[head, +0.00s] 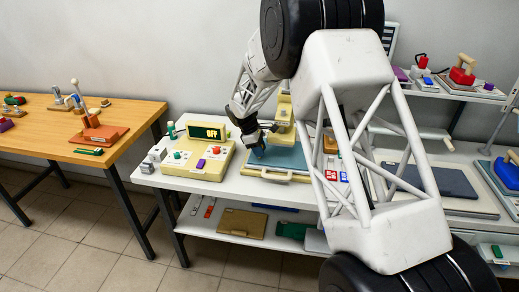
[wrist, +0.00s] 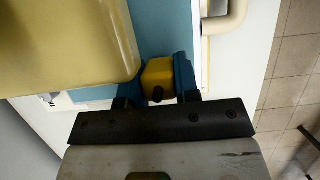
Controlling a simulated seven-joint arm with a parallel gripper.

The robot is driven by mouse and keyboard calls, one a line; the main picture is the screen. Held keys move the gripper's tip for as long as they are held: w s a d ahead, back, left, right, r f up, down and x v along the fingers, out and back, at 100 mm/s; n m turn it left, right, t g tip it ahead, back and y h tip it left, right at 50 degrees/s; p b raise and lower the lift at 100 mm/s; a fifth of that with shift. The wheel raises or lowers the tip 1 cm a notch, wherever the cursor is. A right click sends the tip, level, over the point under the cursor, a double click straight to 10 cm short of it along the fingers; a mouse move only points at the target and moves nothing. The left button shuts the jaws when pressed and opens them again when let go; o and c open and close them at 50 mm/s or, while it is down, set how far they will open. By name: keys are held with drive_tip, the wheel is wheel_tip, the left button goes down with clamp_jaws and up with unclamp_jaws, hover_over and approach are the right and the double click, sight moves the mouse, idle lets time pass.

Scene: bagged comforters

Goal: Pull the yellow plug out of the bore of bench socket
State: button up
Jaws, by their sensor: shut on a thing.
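In the wrist view a yellow plug (wrist: 158,74) sits between the blue-padded fingers of my gripper (wrist: 158,88). The gripper is shut on the plug. A dark round spot shows on the plug's near side. In the head view my gripper (head: 258,148) is low over the blue panel on the white bench, just right of the beige console; the plug is hidden there. The socket's bore is not visible in either view, so I cannot tell how deep the plug sits.
The beige console (head: 197,158) with an OFF display stands left of my gripper. A large beige body (wrist: 65,45) is close to the fingers in the wrist view. The blue panel (head: 290,157) has a cream handle (head: 273,177) at its front edge. A wooden table (head: 70,125) stands left.

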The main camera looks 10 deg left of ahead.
drive_tip(key=shift+f, duration=0.15)
drive_tip(key=o, duration=1.6)
drive_tip(key=shift+d+v, duration=0.2)
drive_tip(key=shift+v, duration=1.5)
drive_tip(key=shift+d+v, duration=0.15)
drive_tip(key=shift+v, duration=1.55)
drive_tip(key=shift+a+r, duration=0.1)
drive_tip(key=shift+r, duration=0.2)
drive_tip(key=shift+v, duration=3.8)
